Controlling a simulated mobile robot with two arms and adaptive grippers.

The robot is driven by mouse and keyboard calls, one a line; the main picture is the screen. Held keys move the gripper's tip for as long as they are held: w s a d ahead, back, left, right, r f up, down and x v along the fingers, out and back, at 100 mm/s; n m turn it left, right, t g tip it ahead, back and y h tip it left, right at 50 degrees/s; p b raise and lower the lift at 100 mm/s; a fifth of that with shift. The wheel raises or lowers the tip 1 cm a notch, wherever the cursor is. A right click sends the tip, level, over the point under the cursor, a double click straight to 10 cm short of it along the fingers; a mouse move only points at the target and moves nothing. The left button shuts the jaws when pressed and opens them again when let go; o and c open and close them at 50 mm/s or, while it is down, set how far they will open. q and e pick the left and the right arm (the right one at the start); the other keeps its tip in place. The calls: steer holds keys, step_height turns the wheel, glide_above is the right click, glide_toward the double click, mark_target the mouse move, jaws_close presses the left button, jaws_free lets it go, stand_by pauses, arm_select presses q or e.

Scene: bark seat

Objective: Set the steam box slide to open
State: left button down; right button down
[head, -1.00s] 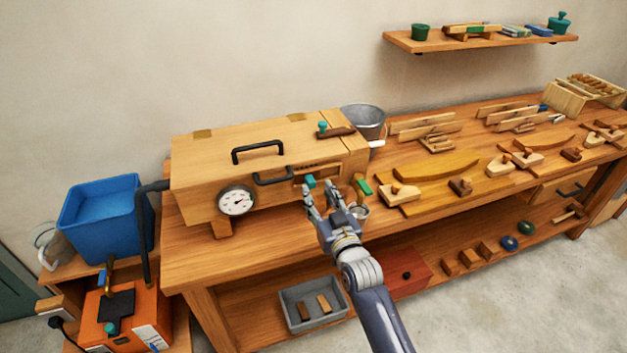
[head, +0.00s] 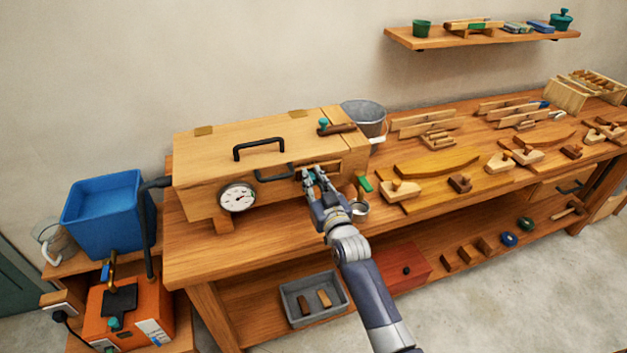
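The wooden steam box (head: 225,166) stands on the left end of the bench, with black handles on its lid and front and a round dial (head: 238,198) low on its front. The slide (head: 340,168) is in a slot at the right of the box front. My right gripper (head: 313,176) is at the left part of this slot, with its fingers around or against the small teal knob of the slide. The fingers largely hide the knob, and I cannot tell whether they are closed on it. My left gripper is not in view.
A metal bucket (head: 364,118) stands behind the box's right end. A small metal cup (head: 358,208) and a green-ended tool (head: 365,184) are close to the right of my gripper. Wooden planes and forms cover the bench to the right. A blue bin (head: 103,215) stands at the left.

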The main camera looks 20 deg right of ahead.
steer(key=shift+d, duration=2.75)
steer(key=shift+w+a, duration=0.1)
steer(key=c, duration=1.8)
jaws_free()
steer(key=o, duration=0.3)
steer(key=shift+d, duration=0.2)
steer(key=shift+a, duration=0.1)
steer(key=s, duration=1.2)
steer(key=shift+d, duration=0.3)
